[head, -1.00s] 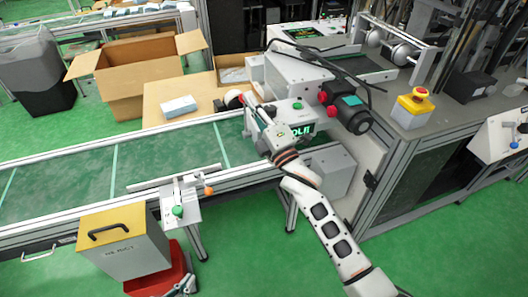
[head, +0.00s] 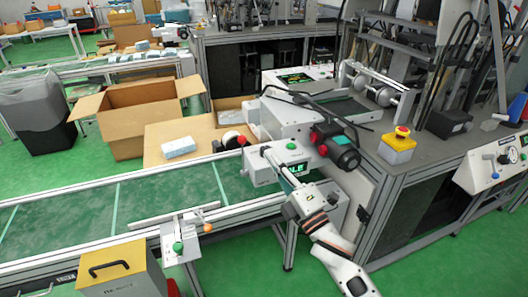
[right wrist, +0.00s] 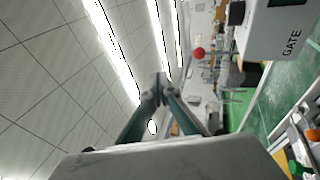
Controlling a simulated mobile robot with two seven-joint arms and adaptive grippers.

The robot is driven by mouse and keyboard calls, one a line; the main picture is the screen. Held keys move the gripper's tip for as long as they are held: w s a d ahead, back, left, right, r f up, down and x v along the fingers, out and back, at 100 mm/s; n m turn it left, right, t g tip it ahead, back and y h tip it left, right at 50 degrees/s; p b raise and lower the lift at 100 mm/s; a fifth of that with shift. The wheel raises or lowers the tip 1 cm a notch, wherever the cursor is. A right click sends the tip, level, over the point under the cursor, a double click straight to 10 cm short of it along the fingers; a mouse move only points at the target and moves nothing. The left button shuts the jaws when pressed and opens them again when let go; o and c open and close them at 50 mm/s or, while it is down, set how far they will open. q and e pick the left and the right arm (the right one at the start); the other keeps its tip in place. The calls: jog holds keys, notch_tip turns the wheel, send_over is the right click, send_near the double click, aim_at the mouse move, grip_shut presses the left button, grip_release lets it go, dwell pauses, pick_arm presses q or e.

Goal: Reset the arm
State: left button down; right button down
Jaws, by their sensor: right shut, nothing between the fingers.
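My right arm comes in from the bottom right of the head view. Its gripper (head: 266,152) points up and left in front of the white machine with a green display (head: 262,177). The fingers overlap the machine in the picture; I cannot tell whether they touch it. In the right wrist view the fingers (right wrist: 160,86) meet at their tips, with nothing between them. Behind them are a ceiling with strip lights and part of the room. My left gripper is not in view.
A green conveyor (head: 80,215) runs left from the machine. An open cardboard box (head: 125,125) and a white pack (head: 179,148) lie behind it. An emergency-stop box (head: 397,146) stands on the grey bench at right. A yellow-topped case (head: 118,270) stands in front.

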jog(key=shift+s+d, duration=0.25)
jog(key=shift+s, duration=0.15)
jog(key=s+d+f+m+g+h, duration=0.2)
jog(key=s+d+f+m, duration=0.25)
jog(key=f, duration=0.55)
jog(key=s+d+f+m+g+h, duration=0.25)
jog(key=s+f+m, duration=0.35)
jog(key=f, duration=0.3)
jog(key=s+d+f+m+g+h, duration=0.1)
jog(key=s+d+f+m+h, duration=0.35)
jog(key=f, duration=0.55)
jog(key=s+d+f+m+g, duration=0.3)
jog(key=s+f+m, duration=0.2)
jog(key=s, duration=0.6)
notch_tip(320, 180, down, 3)
jog(key=shift+s+d+r+m, duration=0.2)
jog(key=shift+s+m, duration=0.2)
